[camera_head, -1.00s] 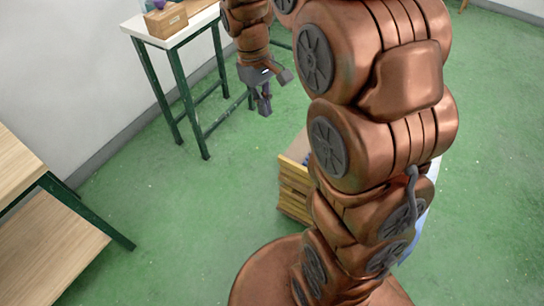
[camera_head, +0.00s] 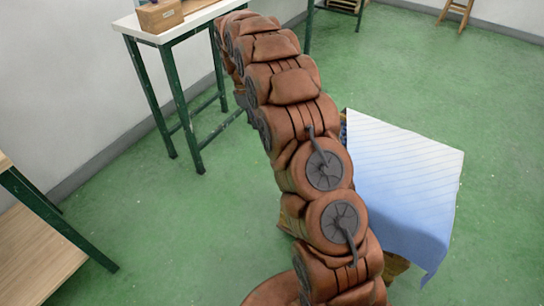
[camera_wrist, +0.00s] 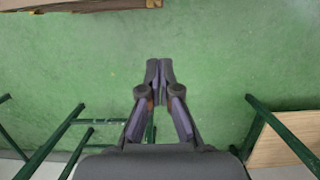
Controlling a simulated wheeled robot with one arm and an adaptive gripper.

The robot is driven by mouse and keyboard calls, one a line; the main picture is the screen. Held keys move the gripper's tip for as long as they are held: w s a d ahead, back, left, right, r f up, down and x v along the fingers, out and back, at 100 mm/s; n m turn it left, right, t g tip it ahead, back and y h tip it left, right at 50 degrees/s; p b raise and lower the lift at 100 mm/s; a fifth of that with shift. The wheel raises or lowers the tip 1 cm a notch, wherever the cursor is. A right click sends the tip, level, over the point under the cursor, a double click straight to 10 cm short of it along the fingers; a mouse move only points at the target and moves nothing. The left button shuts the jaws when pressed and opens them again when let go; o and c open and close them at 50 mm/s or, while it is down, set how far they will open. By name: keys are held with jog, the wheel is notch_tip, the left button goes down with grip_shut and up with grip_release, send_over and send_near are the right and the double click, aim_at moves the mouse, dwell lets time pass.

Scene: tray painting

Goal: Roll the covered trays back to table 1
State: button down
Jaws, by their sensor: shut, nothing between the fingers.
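A stack of trays or a crate, covered by a pale blue and white striped cloth (camera_head: 405,185), stands on the floor right of my arm in the head view. The cloth hangs down its side, and a little yellowish wood shows at its lower edges. My arm hides its left part. My gripper (camera_wrist: 159,68) shows in the wrist view, shut and empty over bare green floor. In the head view it is hidden behind my arm. A white-topped table (camera_head: 200,20) with green legs stands at the upper left. I cannot tell which table is table 1.
A wooden table with a lower shelf (camera_head: 45,255) stands at the left edge. A wooden stool (camera_head: 457,10) is at the far back. Green floor is clear between the tables and at the right. A wooden edge (camera_wrist: 85,4) crosses the wrist view's top left.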

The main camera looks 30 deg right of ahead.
jog(key=s+d+f+b, duration=0.1)
jog(key=s+d+f, duration=0.2)
jog(key=f, duration=0.7)
jog(key=shift+s+d, duration=0.2)
jog(key=shift+s, duration=1)
